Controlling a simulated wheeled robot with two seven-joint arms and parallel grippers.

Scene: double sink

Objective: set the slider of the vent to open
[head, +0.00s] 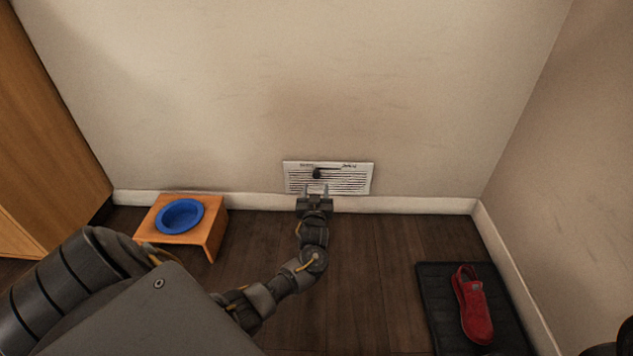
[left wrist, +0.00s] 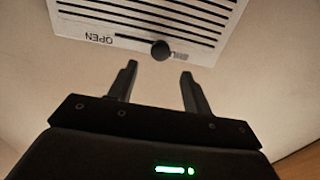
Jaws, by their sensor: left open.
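The white vent (head: 350,188) is low on the back wall, with dark slats. Its dark round slider knob (head: 317,173) sits near the left label in the head view. In the left wrist view the vent (left wrist: 205,22) appears upside down. The word OPEN is at its left, and the knob (left wrist: 160,50) is away from it, partly over the other label, which is hard to read. My left gripper (head: 317,188) is open just in front of the vent; its fingertips (left wrist: 159,70) are on either side of the knob's line, apart from it.
A wooden stand (head: 215,228) with a blue bowl (head: 180,216) is on the floor at left. A red shoe (head: 473,305) lies on a black mat (head: 428,290) at right. A wooden cabinet (head: 40,130) is at far left. The floor around the vent is clear.

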